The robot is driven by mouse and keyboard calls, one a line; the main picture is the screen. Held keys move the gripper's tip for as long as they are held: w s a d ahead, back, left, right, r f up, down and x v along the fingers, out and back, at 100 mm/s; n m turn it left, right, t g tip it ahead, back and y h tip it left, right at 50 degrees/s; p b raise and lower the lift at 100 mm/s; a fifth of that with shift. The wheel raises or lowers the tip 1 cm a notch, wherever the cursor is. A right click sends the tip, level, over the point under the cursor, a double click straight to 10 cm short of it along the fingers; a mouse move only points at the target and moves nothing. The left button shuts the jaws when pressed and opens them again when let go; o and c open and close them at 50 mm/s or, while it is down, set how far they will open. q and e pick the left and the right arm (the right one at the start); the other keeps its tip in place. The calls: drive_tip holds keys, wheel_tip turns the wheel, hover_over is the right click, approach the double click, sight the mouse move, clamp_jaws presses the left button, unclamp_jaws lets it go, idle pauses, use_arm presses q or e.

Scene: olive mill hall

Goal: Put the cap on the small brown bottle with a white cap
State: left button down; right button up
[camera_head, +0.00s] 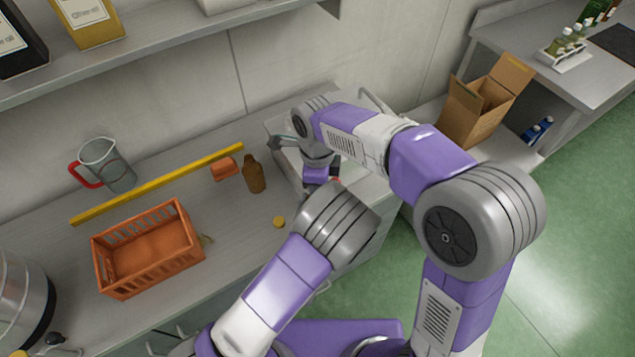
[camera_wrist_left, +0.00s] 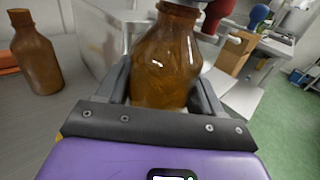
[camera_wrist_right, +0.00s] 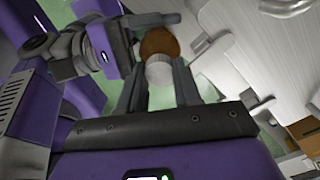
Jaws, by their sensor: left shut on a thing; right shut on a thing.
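My left gripper (camera_wrist_left: 165,88) is shut on a small brown bottle (camera_wrist_left: 164,60), which fills the middle of the left wrist view; its neck top is cut by the frame edge. My right gripper (camera_wrist_right: 158,82) is shut on a white cap (camera_wrist_right: 158,72). In the right wrist view the brown bottle (camera_wrist_right: 158,43) shows directly beyond the cap, overlapped by it. I cannot tell whether cap and bottle touch or whether the cap sits on the neck.
Another brown bottle (camera_head: 255,174) stands on the counter, also in the left wrist view (camera_wrist_left: 36,55). Nearby are a yellow cap (camera_head: 279,221), an orange block (camera_head: 223,169), a yellow bar (camera_head: 160,184), an orange crate (camera_head: 190,258) and a jug (camera_head: 117,172). A cardboard box (camera_head: 462,116) stands right.

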drive_tip(key=m, duration=1)
drive_tip(key=o, duration=1)
drive_tip(key=shift+r, duration=2.25)
